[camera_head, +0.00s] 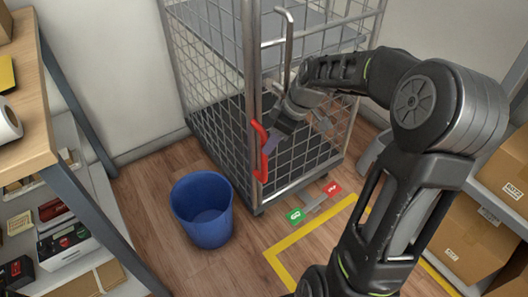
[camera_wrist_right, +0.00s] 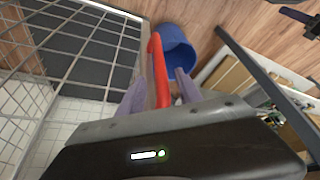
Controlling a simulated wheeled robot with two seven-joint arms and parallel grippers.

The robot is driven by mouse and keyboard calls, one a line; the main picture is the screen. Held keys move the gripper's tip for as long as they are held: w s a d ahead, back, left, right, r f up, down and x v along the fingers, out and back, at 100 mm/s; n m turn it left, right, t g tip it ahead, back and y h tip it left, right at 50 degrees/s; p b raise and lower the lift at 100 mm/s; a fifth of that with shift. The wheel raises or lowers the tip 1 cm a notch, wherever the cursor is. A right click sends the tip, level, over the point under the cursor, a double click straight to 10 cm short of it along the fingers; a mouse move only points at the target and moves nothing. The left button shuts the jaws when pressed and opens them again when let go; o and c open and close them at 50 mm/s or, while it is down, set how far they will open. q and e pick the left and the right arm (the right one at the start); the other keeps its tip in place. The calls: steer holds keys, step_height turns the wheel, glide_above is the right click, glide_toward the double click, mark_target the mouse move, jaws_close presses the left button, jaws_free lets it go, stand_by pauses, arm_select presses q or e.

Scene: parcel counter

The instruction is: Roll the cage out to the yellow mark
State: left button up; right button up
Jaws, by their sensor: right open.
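The wire cage (camera_head: 215,110) stands upright against the back wall, with a red handle (camera_head: 259,150) on its front corner post. The yellow mark (camera_head: 292,241) is an outline on the floor in front of the cage, partly hidden by my right arm. My right gripper (camera_head: 272,148) is at the red handle. In the right wrist view its open fingers (camera_wrist_right: 158,92) stand on either side of the red handle (camera_wrist_right: 157,62), with gaps showing. A dark part with a lilac tip (camera_wrist_right: 298,16), seemingly my left gripper, shows at that view's top right corner.
A blue bin (camera_head: 203,225) stands on the floor just left of the cage. Green (camera_head: 295,216) and red (camera_head: 332,189) pedals lie low at the cage's front. A shelved table (camera_head: 75,125) is at left, cartons (camera_head: 470,240) at right.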

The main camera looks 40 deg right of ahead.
steer(key=b+x, duration=0.1)
steer(key=x, duration=0.5)
steer(key=shift+f+b, duration=0.3)
steer(key=shift+w, duration=0.1)
jaws_close()
stand_by(1.0)
